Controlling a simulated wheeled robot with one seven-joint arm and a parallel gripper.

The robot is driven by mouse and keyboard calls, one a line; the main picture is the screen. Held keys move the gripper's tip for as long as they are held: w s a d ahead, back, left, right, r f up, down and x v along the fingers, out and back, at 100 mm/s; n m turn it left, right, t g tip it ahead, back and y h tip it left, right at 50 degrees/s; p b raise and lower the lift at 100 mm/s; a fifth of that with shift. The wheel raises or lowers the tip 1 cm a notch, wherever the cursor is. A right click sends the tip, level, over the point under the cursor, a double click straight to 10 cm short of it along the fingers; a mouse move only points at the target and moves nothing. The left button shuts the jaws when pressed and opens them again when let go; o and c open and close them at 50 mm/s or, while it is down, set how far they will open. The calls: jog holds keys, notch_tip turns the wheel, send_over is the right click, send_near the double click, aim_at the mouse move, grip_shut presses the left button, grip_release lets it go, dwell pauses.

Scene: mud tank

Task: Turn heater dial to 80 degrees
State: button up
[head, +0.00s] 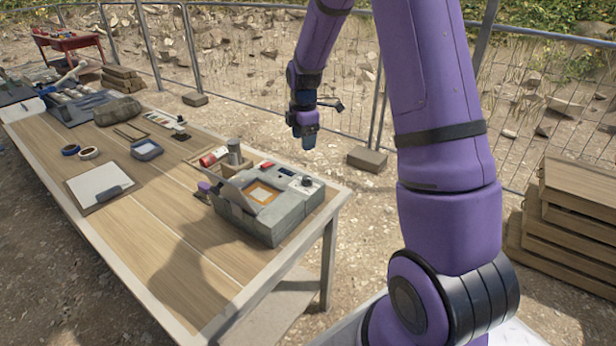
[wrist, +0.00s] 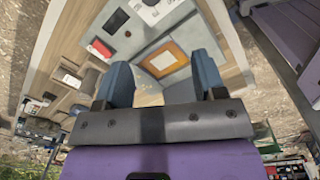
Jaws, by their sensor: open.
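The heater is a grey box (head: 270,212) with an open lid, at the near right corner of the wooden table. An orange-framed square (head: 262,194) is set in its top. A small black dial (head: 306,181) sits on a white panel at its right back corner. In the wrist view the white panel (wrist: 157,11) is at the top edge, with a dark knob partly cut off; its setting is too small to read. My gripper (head: 308,138) hangs in the air beyond and above the heater, apart from it. Its blue fingers (wrist: 162,62) are open and empty.
A grey cylinder (head: 235,153) and a red can (head: 213,156) stand behind the heater. A clipboard (head: 97,184), tape rolls (head: 88,153) and a small tray (head: 147,149) lie farther left. Wooden crates (head: 570,215) are stacked at right. The near tabletop is bare.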

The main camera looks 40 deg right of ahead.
jog(key=n, duration=0.2)
send_over(307, 178)
notch_tip(307, 178, down, 5)
notch_tip(307, 178, down, 11)
jog(key=shift+w+r, duration=0.1)
jog(key=c, duration=0.9)
